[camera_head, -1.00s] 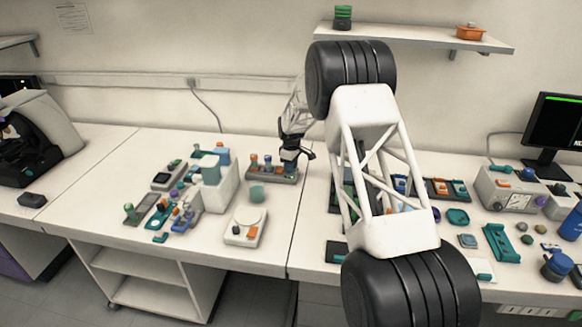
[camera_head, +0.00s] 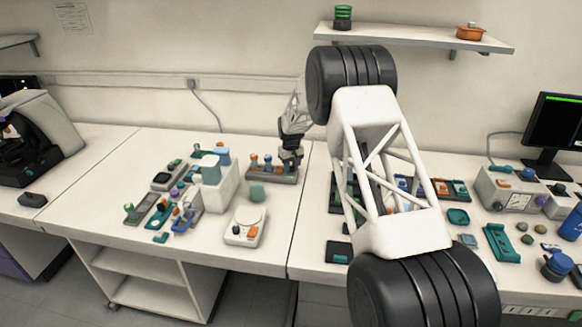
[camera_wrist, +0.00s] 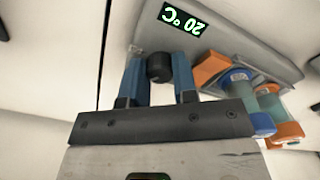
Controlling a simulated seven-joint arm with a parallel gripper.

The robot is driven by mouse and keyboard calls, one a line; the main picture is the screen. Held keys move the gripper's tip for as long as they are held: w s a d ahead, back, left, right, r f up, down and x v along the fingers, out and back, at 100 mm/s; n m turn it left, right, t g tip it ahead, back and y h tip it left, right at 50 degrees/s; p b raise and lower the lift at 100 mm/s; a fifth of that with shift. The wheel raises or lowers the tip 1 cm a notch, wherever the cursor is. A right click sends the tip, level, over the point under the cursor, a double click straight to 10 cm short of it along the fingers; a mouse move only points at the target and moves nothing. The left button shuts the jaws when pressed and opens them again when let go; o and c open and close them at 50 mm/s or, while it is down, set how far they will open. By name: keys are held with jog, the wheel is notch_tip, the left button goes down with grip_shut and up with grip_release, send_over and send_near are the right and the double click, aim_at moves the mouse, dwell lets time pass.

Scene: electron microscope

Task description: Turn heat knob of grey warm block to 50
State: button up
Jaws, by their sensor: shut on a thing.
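The grey warm block (camera_wrist: 232,28) fills the upper part of the wrist view. Its green display (camera_wrist: 183,20) appears upside down and reads 20 °C. The black heat knob (camera_wrist: 159,67) is on the block beside the display. My gripper (camera_wrist: 158,72) is shut on the knob, with one blue-padded finger on each side of it. In the head view the block (camera_head: 262,177) stands at the back of the bench, and my gripper (camera_head: 290,158) is at its right end. The fingertips are too small to make out there.
Orange-and-blue capped vials (camera_wrist: 238,88) stand in the block close beside my gripper. Bare bench (camera_head: 282,235) lies in front.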

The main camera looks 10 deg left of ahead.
jog(key=m, duration=0.5)
jog(key=shift+a+r+m, duration=0.1)
jog(key=shift+m, duration=0.2)
jog(key=m, duration=0.6)
dwell(0.4)
jog(key=o, duration=0.9)
jog(key=shift+f+n, duration=0.2)
jog(key=shift+n, duration=0.1)
